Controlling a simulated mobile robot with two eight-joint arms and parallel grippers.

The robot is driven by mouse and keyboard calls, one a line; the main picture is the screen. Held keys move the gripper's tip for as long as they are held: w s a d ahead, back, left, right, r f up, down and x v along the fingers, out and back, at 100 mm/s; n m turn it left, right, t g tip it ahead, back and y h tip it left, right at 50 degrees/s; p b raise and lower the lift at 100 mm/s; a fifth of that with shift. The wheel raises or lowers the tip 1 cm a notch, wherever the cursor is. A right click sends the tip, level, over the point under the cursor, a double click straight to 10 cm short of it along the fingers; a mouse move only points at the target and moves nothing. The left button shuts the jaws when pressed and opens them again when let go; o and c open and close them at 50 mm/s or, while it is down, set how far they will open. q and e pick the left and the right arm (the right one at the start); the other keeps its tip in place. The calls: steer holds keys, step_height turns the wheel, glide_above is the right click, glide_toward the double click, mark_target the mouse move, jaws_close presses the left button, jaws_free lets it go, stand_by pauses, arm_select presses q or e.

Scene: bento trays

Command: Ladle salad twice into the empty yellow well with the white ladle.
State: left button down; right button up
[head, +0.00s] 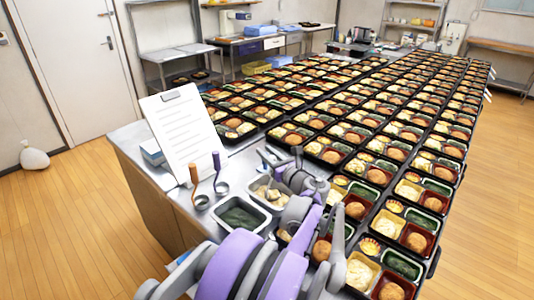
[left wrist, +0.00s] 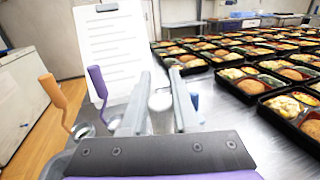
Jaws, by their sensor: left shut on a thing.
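My left gripper (head: 290,168) is over the steel counter, near the tub of pale salad (head: 254,183). It is shut on a whitish handle, seen between its fingers in the left wrist view; I take this for the white ladle (left wrist: 160,107). The ladle's bowl is hidden. The nearest bento tray, with a brown croquette (head: 322,250), is partly covered by my left arm. I cannot make out an empty yellow well; the yellow well (head: 376,267) in the tray to the right holds pale salad. My right gripper is not in view.
A tub of dark greens (head: 241,215) stands beside the salad tub. An orange-handled ladle (head: 194,174) and a purple-handled ladle (head: 217,163) stand to the left, by an upright clipboard (head: 185,135). Rows of filled bento trays cover the counter behind and to the right.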

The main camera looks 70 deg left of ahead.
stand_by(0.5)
arm_select(q)
step_height(320, 180, up, 9)
steer(key=p, duration=0.6)
stand_by(0.4)
